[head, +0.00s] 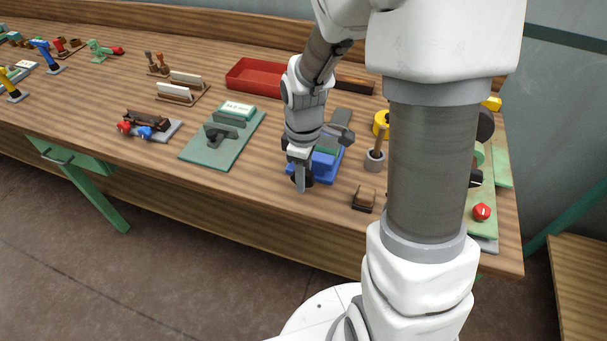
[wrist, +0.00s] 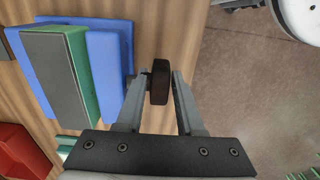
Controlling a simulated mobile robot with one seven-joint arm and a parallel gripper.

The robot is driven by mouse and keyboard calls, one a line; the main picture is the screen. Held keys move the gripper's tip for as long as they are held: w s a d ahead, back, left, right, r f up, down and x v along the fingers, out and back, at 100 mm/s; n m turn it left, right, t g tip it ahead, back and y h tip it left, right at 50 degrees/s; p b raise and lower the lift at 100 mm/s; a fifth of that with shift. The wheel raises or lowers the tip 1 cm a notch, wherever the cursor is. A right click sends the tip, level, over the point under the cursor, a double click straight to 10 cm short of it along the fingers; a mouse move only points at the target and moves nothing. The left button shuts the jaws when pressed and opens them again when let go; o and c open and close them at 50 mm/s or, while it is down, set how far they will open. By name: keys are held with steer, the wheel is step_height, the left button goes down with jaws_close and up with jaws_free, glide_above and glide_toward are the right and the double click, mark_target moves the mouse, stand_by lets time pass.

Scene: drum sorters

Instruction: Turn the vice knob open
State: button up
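The vice (head: 326,163) is blue with a green block and sits on the bench near its front edge. In the wrist view its blue body (wrist: 110,62) and green block (wrist: 76,50) lie at the left. My gripper (wrist: 159,76) is open, with one finger on each side of the knob and small gaps visible. In the head view my gripper (head: 300,178) points down at the front of the vice and partly hides the knob.
A green plate with a dark handle (head: 232,150) lies left of the vice. A red tray (head: 262,77) is behind. My arm hides part of the right side.

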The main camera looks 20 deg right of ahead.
steer(key=shift+c, duration=0.4)
jaws_close()
